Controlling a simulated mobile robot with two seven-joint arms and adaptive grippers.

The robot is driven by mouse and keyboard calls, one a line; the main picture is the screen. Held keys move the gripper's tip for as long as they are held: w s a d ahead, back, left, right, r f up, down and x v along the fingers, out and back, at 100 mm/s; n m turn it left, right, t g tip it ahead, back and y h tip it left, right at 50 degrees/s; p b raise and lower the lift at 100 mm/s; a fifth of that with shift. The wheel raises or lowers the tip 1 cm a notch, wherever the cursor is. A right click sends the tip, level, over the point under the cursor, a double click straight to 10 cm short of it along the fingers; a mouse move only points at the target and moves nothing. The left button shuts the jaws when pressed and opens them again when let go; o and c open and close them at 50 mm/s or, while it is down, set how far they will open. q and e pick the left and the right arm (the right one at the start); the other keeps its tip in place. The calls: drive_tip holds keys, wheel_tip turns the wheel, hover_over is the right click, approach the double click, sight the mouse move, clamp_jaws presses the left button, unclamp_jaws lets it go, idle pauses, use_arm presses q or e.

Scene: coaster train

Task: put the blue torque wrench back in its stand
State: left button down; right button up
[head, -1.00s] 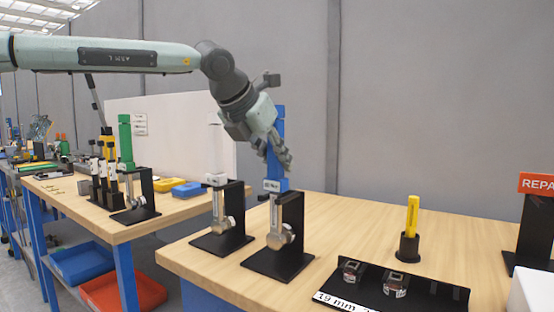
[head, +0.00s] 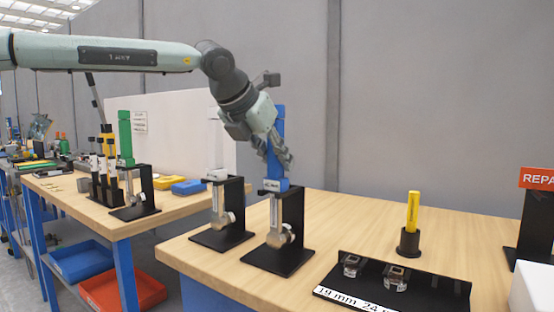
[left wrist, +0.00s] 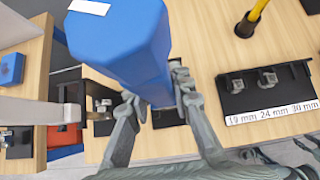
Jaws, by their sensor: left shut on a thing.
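The blue torque wrench (head: 278,125) stands upright with its blue handle at the top and its silver shaft and round head at the bottom. It is at the right one of two black stands (head: 292,215) on the near table; I cannot tell whether it is fully seated. My left gripper (head: 277,152) is shut around the blue handle from the left side. In the left wrist view the handle (left wrist: 120,45) is large between the fingers (left wrist: 156,100) and hides much of the stand below.
A white-handled wrench (head: 216,150) stands in the neighbouring stand, close on the left. A yellow tool (head: 412,212) in a black holder and a socket tray (head: 425,285) lie to the right. A green wrench (head: 125,138) stands on the farther table.

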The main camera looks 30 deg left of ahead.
use_arm(q)
drive_tip(key=c, duration=1.3)
unclamp_jaws()
drive_tip(key=shift+s+f, duration=0.1)
drive_tip(key=shift+f, duration=0.2)
drive_tip(key=v, duration=1.2)
drive_tip(key=shift+r, duration=0.2)
